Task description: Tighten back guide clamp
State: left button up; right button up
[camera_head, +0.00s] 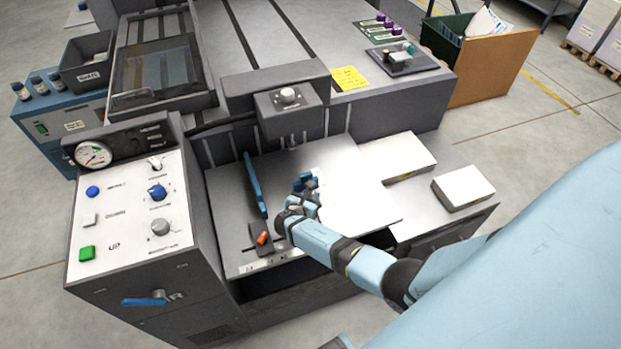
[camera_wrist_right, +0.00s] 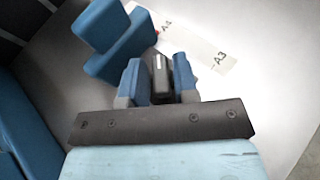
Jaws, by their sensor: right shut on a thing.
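My right gripper (camera_head: 301,196) reaches over the grey metal plate of the machine in the head view. In the right wrist view, its two blue-and-grey fingers (camera_wrist_right: 158,82) are closed on a narrow black upright piece (camera_wrist_right: 161,76), which looks like the back guide clamp. A blue angled block (camera_wrist_right: 112,42), seemingly the back guide, stands just beyond the fingers to the left. A long blue side guide (camera_head: 254,184) lies left of the gripper in the head view. A dark clamp with an orange lever (camera_head: 262,238) sits near the plate's front edge. My left gripper is not in view.
Paper stacks (camera_head: 395,157) and (camera_head: 463,187) lie to the right. A control panel (camera_head: 130,214) with a gauge (camera_head: 92,154) stands at the left. A grey head with a knob (camera_head: 288,99) overhangs the plate's back. Size labels A4 and A3 (camera_wrist_right: 215,55) are beside the fingers.

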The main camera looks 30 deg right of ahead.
jog(key=o, duration=0.7)
jog(key=p+v, duration=0.1)
jog(key=v, duration=1.3)
jog(key=shift+d, duration=0.1)
